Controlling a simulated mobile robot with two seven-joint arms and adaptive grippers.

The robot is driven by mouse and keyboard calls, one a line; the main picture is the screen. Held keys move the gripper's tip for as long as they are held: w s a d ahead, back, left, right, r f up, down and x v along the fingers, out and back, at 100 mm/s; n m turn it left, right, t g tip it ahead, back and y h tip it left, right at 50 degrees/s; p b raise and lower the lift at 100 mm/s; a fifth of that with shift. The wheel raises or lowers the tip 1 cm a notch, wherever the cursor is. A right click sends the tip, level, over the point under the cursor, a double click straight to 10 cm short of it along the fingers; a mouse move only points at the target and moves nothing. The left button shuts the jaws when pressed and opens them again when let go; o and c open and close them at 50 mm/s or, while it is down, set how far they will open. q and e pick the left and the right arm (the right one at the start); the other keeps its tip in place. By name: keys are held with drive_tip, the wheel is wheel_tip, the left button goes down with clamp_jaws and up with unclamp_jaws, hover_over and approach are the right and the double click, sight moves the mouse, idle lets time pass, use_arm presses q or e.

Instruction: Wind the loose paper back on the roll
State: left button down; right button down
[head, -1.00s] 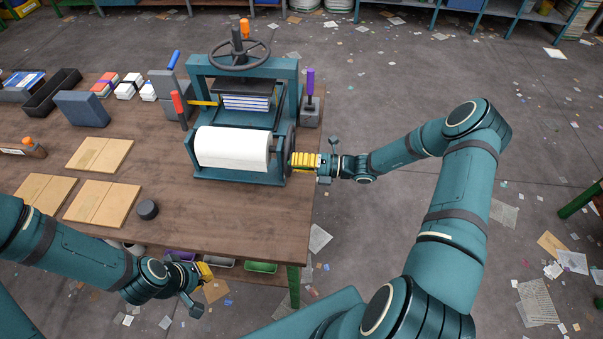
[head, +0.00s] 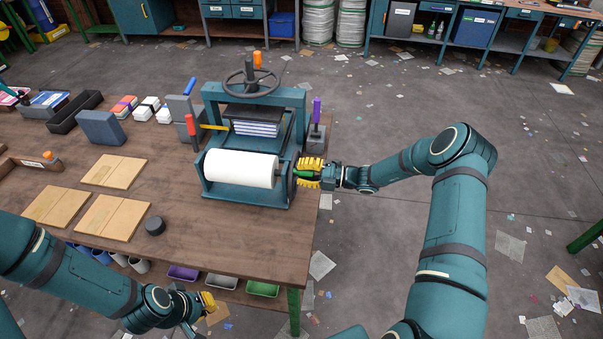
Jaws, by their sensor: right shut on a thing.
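The white paper roll (head: 240,168) lies sideways in the teal press frame (head: 248,196) at the table's right end. It looks like a neat cylinder, with no loose sheet visible in front of it. My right gripper (head: 308,178), with yellow fingers, is at the right end of the roll's frame. It is shut on a green handle (head: 306,176), mostly hidden between the fingers. My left gripper (head: 208,302) is low at the front, beside the table's front edge and away from the roll. Its fingers are too small and turned to judge.
A handwheel (head: 250,77) tops the press, with stacked paper (head: 256,128) under its plate. Coloured bins (head: 262,289) sit below the table. The table front is mostly clear.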

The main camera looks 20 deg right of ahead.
idle(0.4)
drive_tip(key=c, duration=0.7)
unclamp_jaws()
drive_tip(key=v, duration=1.2)
drive_tip(key=shift+f, duration=0.1)
